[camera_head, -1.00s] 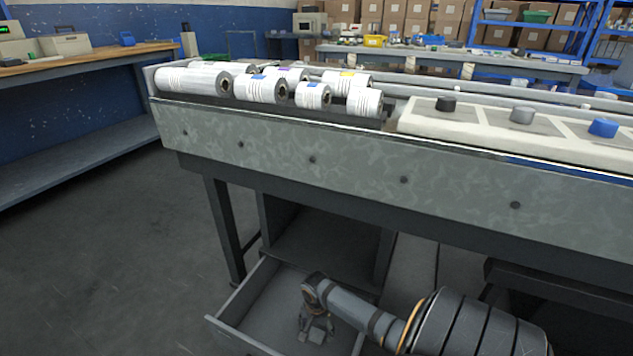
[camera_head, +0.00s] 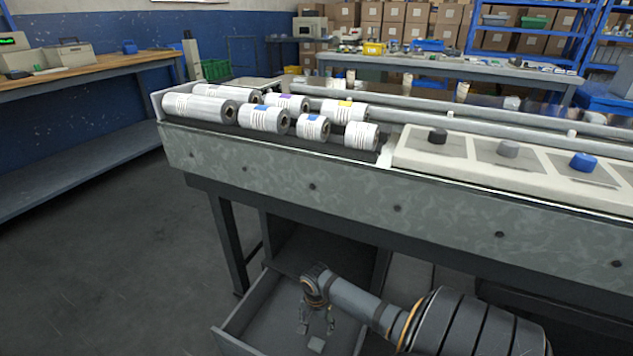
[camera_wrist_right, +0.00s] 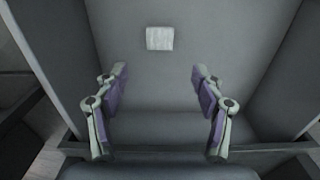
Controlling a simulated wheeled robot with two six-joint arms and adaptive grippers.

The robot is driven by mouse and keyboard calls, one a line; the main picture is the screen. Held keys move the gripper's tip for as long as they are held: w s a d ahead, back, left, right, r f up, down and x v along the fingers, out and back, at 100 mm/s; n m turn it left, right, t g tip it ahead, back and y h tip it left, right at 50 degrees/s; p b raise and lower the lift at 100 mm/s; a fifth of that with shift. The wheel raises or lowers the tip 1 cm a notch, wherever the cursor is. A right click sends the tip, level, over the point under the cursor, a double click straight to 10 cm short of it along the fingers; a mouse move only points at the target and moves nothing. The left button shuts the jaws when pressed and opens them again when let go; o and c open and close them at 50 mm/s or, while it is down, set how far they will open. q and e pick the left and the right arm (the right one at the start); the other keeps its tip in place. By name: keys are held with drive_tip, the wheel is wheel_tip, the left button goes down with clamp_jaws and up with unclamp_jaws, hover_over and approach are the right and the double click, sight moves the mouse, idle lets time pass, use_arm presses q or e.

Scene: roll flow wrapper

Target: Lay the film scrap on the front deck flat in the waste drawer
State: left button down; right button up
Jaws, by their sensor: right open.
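The film scrap (camera_wrist_right: 160,38) is a small pale square lying flat on the floor of the waste drawer (camera_wrist_right: 250,65) in the right wrist view. My left gripper is in neither view.
The grey machine front (camera_head: 330,190) runs above the drawer. Several white film rolls (camera_head: 264,119) lie in a trough on top, left of a panel with knobs (camera_head: 507,149). A dark table leg (camera_head: 226,240) stands left of the drawer. Open floor lies further left.

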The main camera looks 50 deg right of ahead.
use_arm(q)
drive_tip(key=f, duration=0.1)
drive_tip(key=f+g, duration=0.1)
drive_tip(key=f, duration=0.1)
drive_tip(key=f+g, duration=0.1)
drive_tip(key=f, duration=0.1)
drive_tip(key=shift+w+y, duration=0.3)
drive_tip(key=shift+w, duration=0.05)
use_arm(e)
drive_tip(key=shift+r, duration=0.4)
drive_tip(key=w+a+r+n+t+y, duration=0.1)
drive_tip(key=w+a+r+n+t, duration=0.8)
drive_tip(key=a, duration=0.4)
drive_tip(key=a+r+n+t, duration=0.2)
drive_tip(key=r+t, duration=0.3)
drive_tip(key=r, duration=0.8)
drive_tip(key=a+r+n+t, duration=0.2)
drive_tip(key=r+n+t, duration=0.2)
drive_tip(key=r, duration=1)
drive_tip(key=shift+s+n+t, duration=0.15)
drive_tip(key=shift+n+t, duration=0.15)
drive_tip(key=shift+t, duration=0.9)
